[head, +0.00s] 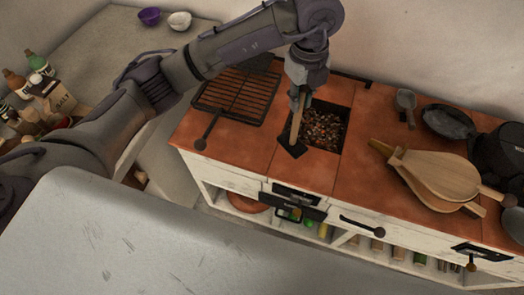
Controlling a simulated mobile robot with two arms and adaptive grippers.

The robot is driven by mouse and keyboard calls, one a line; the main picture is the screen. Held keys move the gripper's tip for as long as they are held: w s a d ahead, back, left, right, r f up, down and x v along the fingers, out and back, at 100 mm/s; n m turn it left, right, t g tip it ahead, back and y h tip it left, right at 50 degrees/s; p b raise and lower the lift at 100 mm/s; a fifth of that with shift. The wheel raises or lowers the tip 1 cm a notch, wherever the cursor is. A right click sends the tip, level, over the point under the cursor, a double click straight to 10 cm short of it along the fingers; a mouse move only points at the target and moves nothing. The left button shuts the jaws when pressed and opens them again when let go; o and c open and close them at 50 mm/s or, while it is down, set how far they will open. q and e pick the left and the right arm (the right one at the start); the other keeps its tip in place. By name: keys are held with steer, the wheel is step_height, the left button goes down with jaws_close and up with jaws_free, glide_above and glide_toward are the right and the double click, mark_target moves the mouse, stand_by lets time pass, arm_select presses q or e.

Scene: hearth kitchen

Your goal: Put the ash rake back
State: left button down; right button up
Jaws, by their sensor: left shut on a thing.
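My left gripper (299,97) is shut on the ash rake, with its fingers around the pale wooden handle. The ash rake (291,147) hangs roughly upright below the gripper, its dark flat head at the bottom. The head shows over the terracotta hearth top, at the front left of the ember pit (325,128). I cannot tell whether the head touches the tiles. The upper end of the handle is hidden by the gripper. My right gripper is not in view.
A black grill rack (238,95) lies left of the pit. A bellows (437,177), a small scoop (405,102) and dark pans (447,122) are on the right. Bottles (38,65) and two bowls (149,16) stand on the left counter. Tiles right of the pit are clear.

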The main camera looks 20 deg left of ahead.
arm_select(q)
steer(key=w+a+f+n+p, duration=0.2)
steer(key=a+f+n+p, duration=0.2)
steer(key=a+f, duration=0.5)
step_height(320, 180, down, 2)
steer(key=shift+w+a+f+n, duration=0.2)
steer(key=shift+n, duration=0.9)
steer(key=shift+f, duration=0.1)
steer(key=c, duration=1.1)
jaws_free()
